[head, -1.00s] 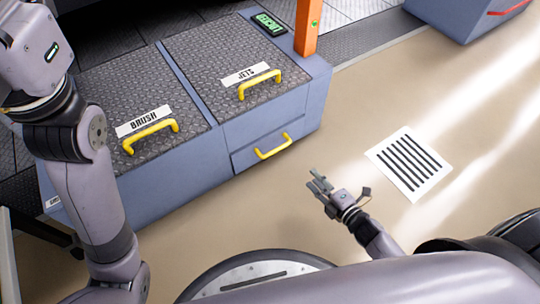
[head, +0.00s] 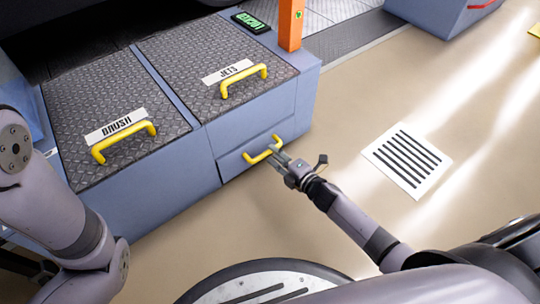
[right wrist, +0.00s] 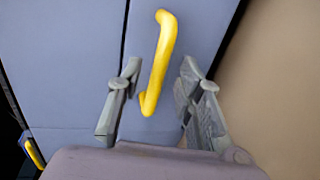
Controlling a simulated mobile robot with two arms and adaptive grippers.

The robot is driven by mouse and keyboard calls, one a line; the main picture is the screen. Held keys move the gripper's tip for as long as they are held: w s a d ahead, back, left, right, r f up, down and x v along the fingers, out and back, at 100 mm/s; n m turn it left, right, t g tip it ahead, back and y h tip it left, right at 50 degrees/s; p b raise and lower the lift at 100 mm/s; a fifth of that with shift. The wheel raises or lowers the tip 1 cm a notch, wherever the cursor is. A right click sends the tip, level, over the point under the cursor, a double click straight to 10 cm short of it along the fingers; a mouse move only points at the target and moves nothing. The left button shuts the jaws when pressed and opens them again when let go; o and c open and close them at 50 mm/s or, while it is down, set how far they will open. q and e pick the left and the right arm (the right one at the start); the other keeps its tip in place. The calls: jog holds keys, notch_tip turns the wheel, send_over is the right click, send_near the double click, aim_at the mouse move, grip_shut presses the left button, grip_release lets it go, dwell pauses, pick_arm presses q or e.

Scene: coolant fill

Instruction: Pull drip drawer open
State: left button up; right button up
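The drip drawer (head: 236,164) is the low blue-grey panel in the front of the cabinet, below the JETS lid. It looks flush with the cabinet. Its yellow bar handle (head: 259,155) sticks out from it. My right gripper (head: 278,160) is at the right end of this handle in the head view. In the right wrist view the open fingers (right wrist: 160,75) stand on either side of the yellow handle (right wrist: 162,50), with gaps on both sides. My left gripper is out of view; only part of the left arm shows.
The JETS lid (head: 180,62) and BRUSH lid (head: 75,120) have yellow handles on top of the cabinet. An orange post (head: 290,25) stands at its back corner. A white floor grate (head: 407,160) lies to the right. The floor before the drawer is clear.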

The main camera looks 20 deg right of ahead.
aim_at(270, 151)
jog(key=shift+b+x, duration=0.55)
jog(key=shift+x, duration=1.1)
grip_shut()
